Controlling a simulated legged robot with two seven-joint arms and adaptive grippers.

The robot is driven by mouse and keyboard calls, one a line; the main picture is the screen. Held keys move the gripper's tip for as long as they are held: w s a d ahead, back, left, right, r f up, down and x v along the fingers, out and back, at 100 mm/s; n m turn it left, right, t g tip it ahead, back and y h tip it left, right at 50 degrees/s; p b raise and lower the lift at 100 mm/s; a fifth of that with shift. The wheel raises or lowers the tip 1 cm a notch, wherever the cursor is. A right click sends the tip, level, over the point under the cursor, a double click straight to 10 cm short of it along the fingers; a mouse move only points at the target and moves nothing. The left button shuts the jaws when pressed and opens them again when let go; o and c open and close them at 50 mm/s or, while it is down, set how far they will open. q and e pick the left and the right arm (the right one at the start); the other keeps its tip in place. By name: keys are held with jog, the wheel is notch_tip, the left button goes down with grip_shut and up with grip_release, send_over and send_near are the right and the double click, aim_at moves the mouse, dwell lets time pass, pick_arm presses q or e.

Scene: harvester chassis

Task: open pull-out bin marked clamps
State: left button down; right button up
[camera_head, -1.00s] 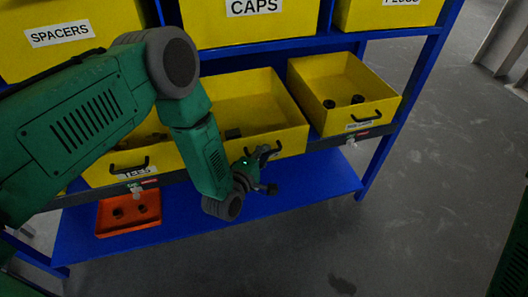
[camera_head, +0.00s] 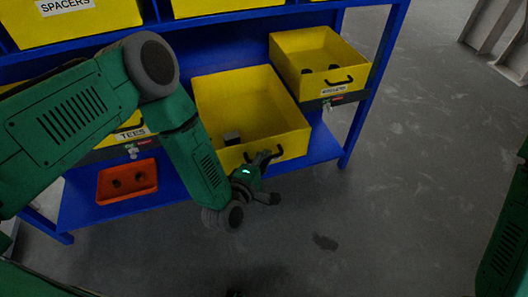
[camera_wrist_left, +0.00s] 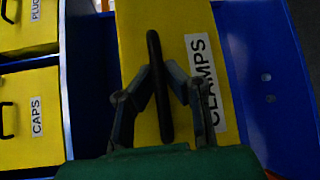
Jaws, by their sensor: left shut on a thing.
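The yellow bin marked CLAMPS (camera_wrist_left: 201,85) fills the middle of the left wrist view, its black bar handle (camera_wrist_left: 154,110) across its front. In the head view this bin (camera_head: 292,142) stands out from the blue rack, past the bins beside it, with a small dark part inside. My left gripper (camera_head: 264,163) is at its front, and the left wrist view shows its two fingers (camera_wrist_left: 159,78) closed on the handle from both sides. The label is hidden in the head view. My right gripper is not in view.
The blue rack (camera_head: 325,146) also holds a yellow bin with dark parts (camera_head: 345,62) at right, a TEES bin (camera_head: 131,131) at left and upper bins. An orange tray (camera_head: 127,181) sits on the lower shelf.

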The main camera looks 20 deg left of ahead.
pick_arm(q)
jog(key=shift+s+d+f, duration=0.1)
jog(key=shift+s+d, duration=0.1)
jog(key=shift+s, duration=0.15)
jog(key=c, duration=1.6)
grip_release()
jog(key=shift+w, duration=0.15)
jog(key=v, duration=1.2)
jog(key=shift+d+f, duration=0.1)
